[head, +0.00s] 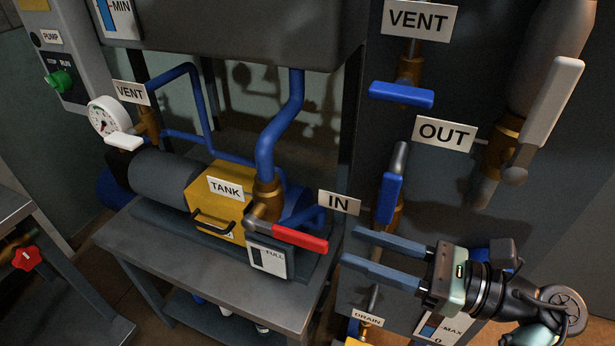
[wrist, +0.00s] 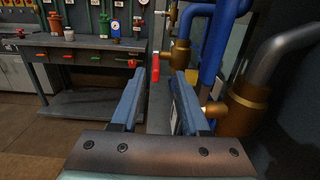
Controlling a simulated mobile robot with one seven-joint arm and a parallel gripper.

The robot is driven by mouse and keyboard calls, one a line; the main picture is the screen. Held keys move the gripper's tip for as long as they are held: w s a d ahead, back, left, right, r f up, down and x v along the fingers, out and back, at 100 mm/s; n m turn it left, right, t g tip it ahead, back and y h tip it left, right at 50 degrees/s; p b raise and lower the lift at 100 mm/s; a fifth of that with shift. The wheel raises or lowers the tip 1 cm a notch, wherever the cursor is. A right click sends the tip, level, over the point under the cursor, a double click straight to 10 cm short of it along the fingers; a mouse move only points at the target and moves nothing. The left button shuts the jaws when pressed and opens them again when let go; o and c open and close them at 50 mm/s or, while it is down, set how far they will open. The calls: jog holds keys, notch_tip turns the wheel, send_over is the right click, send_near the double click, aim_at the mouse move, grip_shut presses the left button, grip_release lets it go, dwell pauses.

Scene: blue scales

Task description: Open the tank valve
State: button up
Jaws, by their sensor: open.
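The valve by the TANK label (head: 226,187) has a brass body (head: 267,196) and a red lever (head: 300,237) that points to the right and slightly down. The red lever also shows in the wrist view (wrist: 155,68), ahead of the fingers and in line with the gap between them. My gripper (head: 352,246) is open and empty, with two blue fingers. It stands to the right of the red lever's tip, apart from it, with its fingers pointing left toward it.
A blue VENT handle (head: 401,95) and a long white lever (head: 552,102) are higher right. A grey bench (head: 190,270) stands under the tank.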

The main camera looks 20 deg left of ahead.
aim_at(272, 226)
jog(key=shift+s+f, duration=0.15)
jog(key=shift+f, duration=0.2)
jog(key=a+p, duration=0.2)
jog(key=a, duration=1)
jog(key=shift+a, duration=0.3)
grip_shut()
dwell(0.7)
